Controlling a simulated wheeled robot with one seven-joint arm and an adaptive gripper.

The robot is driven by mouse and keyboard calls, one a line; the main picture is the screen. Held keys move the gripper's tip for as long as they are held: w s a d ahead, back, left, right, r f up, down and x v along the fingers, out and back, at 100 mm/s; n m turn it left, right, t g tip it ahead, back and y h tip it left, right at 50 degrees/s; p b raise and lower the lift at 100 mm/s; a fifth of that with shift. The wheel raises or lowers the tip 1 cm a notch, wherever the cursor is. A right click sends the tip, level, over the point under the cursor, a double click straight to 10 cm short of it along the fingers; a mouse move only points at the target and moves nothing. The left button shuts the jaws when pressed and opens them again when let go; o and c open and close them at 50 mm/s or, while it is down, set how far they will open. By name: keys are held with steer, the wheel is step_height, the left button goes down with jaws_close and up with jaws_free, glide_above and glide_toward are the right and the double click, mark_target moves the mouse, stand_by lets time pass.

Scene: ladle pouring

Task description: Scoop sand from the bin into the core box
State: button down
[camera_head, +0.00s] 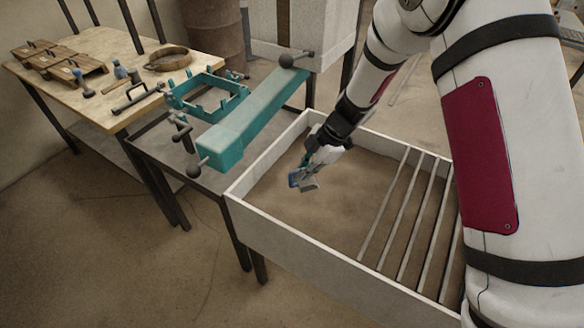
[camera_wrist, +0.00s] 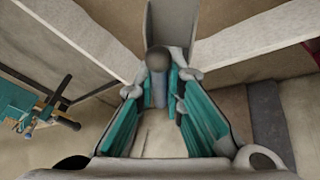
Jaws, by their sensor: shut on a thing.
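The bin (camera_head: 290,240) is a white-walled open box with brown sand (camera_head: 330,212) in it. My gripper (camera_head: 306,168) is inside the bin's outline, over the sand near the far left corner. It is shut on a grey metal scoop (camera_head: 310,185), tilted downward. In the wrist view the scoop (camera_wrist: 172,25) points away between my fingers (camera_wrist: 160,90), with a dark round knob on its handle. Whether the scoop touches the sand or holds any is unclear.
A teal frame with lugs (camera_head: 208,97) sits left of the long teal box. Dark ball-ended handles stick out nearby. Several metal bars (camera_head: 410,215) cross the bin's right part. A wooden table (camera_head: 110,95) with tools stands at the far left.

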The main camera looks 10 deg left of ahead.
mark_target(304, 183)
steer(key=shift+g+y, duration=0.4)
steer(key=shift+y, duration=0.4)
steer(key=f+b, duration=0.1)
steer(key=d+f+b, duration=0.1)
steer(key=f+b, duration=0.1)
steer(key=w+f+b, duration=0.1)
steer(key=shift+d+f, duration=0.2)
steer(key=shift+f, duration=0.15)
steer(key=w+d+f+h+b, duration=0.2)
steer(key=w+d+f+b, duration=0.3)
steer(key=d+f, duration=0.35)
step_height(304, 183, up, 13)
steer(key=t+p, duration=0.1)
steer(key=p, duration=0.7)
steer(key=shift+s, duration=0.2)
steer(key=shift+d, duration=0.1)
